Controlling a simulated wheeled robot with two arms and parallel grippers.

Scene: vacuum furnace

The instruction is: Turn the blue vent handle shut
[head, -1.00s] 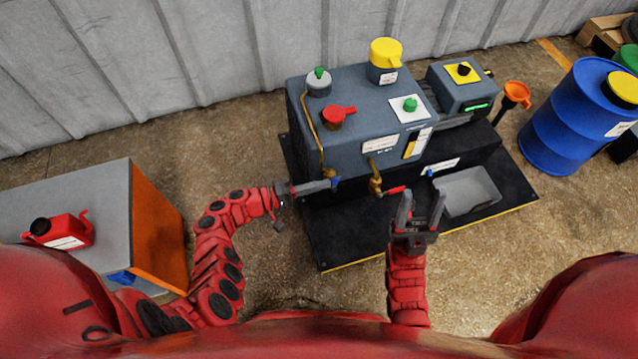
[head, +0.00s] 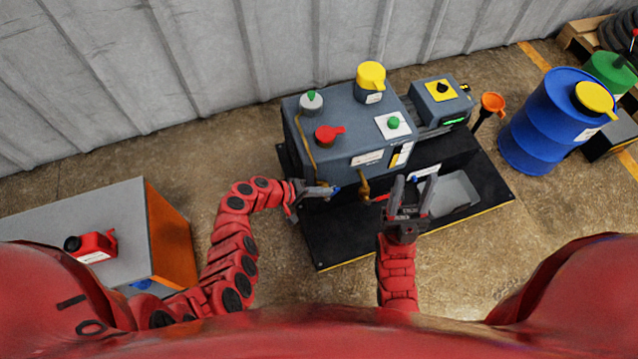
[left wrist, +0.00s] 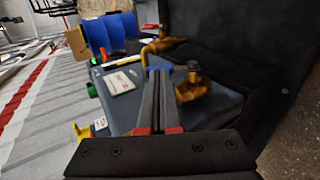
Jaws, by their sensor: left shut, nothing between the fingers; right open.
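The blue vent handle (head: 336,190) is a small blue piece low on the front left of the grey machine (head: 350,120). My left gripper (head: 328,191) is shut and empty, its fingertips right at the handle; the fingers partly hide it. In the left wrist view the handle's blue (left wrist: 158,69) shows just past the shut fingertips, beside a brass valve (left wrist: 192,86). I cannot tell whether they touch. My right gripper (head: 412,183) is open and empty in front of the machine, near a red handle (head: 387,198).
The machine stands on a black base (head: 335,245) with a grey tray (head: 458,192) at its right. A bench with an orange side (head: 168,240) holds a red can (head: 92,246) at left. A blue drum (head: 550,125) and orange funnel (head: 492,104) stand at right.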

